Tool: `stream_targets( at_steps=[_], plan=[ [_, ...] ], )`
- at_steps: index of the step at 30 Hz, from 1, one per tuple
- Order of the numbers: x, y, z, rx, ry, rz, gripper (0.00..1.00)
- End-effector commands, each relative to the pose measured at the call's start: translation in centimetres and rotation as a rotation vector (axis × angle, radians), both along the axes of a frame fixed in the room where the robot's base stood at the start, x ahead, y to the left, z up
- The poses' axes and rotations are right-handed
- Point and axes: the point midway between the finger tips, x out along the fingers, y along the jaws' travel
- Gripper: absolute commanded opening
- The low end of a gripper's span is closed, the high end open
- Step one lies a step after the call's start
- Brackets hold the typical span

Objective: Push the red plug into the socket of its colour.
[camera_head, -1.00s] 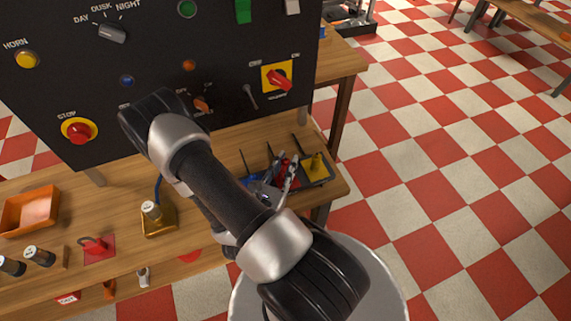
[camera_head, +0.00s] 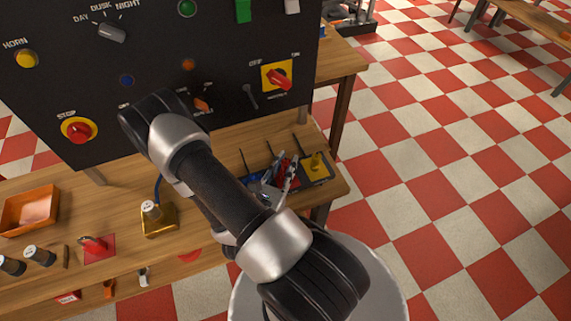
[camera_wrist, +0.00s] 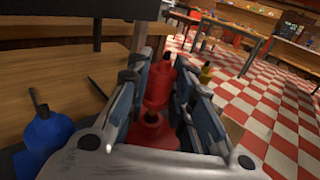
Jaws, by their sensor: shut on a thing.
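My gripper (camera_head: 281,176) is over the dark tray at the right end of the bench, partly behind my own arm in the head view. In the wrist view its fingers (camera_wrist: 160,88) are shut on the red plug (camera_wrist: 157,88), which has a black tip. A wider red part (camera_wrist: 150,132) shows at the plug's other end, between the fingers. I cannot tell whether it belongs to the plug or to the red socket, nor how deep the plug sits. A blue piece (camera_wrist: 45,136) is to the left and a yellow piece (camera_wrist: 206,72) to the right.
The yellow piece (camera_head: 316,163) stands in the tray's right part. A brass block (camera_head: 160,222), an orange tray (camera_head: 30,208) and a red piece on a red plate (camera_head: 98,247) are further left. Open floor lies to the right.

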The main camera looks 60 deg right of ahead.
Motion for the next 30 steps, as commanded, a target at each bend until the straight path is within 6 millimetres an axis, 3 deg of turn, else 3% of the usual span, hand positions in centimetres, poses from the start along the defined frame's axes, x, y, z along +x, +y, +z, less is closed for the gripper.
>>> stream_targets(
  at_steps=[26, 27, 30],
  plan=[
    [0.0, 0.0, -2.3, 0.000, 0.000, 0.000, 0.00],
    [0.0, 0.0, -2.2, 0.000, 0.000, 0.000, 0.23],
    [0.0, 0.0, -2.2, 0.000, 0.000, 0.000, 0.30]
  ],
)
